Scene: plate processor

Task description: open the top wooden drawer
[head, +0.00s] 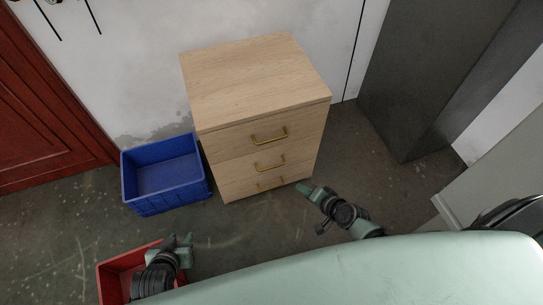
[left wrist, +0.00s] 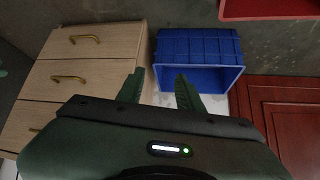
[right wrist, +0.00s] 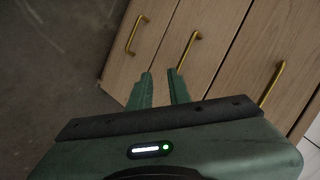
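The light wooden cabinet (head: 255,80) stands against the wall with three closed drawers. The top drawer (head: 228,141) has a brass handle (head: 268,138). In the right wrist view the top drawer's handle (right wrist: 272,84) is at the right, and the lower handles are left of it. My right gripper (head: 303,188) is open and empty, near the cabinet's lower right front in the head view. Its fingers (right wrist: 160,74) are apart from the handles. My left gripper (head: 182,240) is over the red crate in the head view; its fingers (left wrist: 158,76) are open and empty.
A blue bin (head: 132,190) stands left of the cabinet. A red crate (head: 112,272) lies nearer to me, at lower left. A red door (head: 45,100) is at the left and a dark grey cabinet (head: 430,70) at the right. The floor before the drawers is clear.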

